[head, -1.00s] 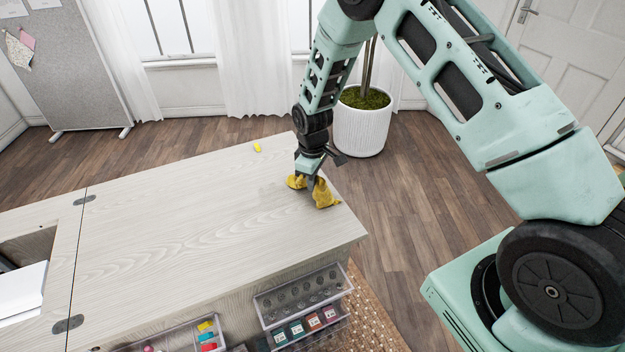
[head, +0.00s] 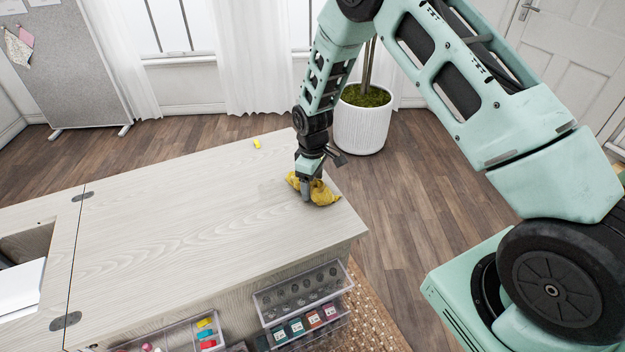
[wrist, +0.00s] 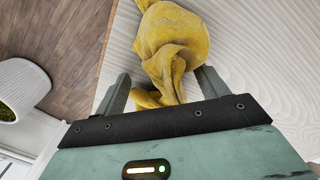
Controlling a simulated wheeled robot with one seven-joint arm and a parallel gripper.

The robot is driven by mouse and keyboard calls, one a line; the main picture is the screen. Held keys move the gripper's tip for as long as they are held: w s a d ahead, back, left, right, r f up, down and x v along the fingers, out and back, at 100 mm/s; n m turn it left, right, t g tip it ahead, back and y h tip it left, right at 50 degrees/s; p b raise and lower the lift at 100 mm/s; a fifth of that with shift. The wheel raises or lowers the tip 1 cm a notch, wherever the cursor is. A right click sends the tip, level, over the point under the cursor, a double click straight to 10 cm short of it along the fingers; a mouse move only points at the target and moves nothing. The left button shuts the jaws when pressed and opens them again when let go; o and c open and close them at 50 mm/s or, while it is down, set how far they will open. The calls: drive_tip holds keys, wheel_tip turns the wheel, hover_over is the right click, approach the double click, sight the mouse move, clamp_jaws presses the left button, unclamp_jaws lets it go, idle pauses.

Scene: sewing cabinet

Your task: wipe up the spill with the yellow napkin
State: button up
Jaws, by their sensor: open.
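The yellow napkin (head: 324,194) lies crumpled on the pale wood cabinet top (head: 190,215), near its right end. It also shows in the wrist view (wrist: 172,40), bunched and folded. My gripper (head: 307,193) points down at the napkin. In the wrist view my gripper (wrist: 163,90) is open, with one finger on each side of a narrow fold of the napkin. A faint greyish patch (head: 270,187) on the top, just left of the napkin, may be the spill; its edges are hard to tell.
A small yellow object (head: 256,143) lies near the far edge of the top. Clear drawers (head: 303,290) stick out at the front, below the top. A white planter (head: 362,125) stands on the floor beyond the right end. The middle of the top is clear.

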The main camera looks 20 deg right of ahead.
drive_tip(key=shift+f, duration=0.55)
drive_tip(key=shift+r, duration=0.15)
drive_tip(key=c, duration=0.3)
clamp_jaws()
drive_tip(key=shift+r+p, duration=0.25)
drive_tip(key=shift+p, duration=1.05)
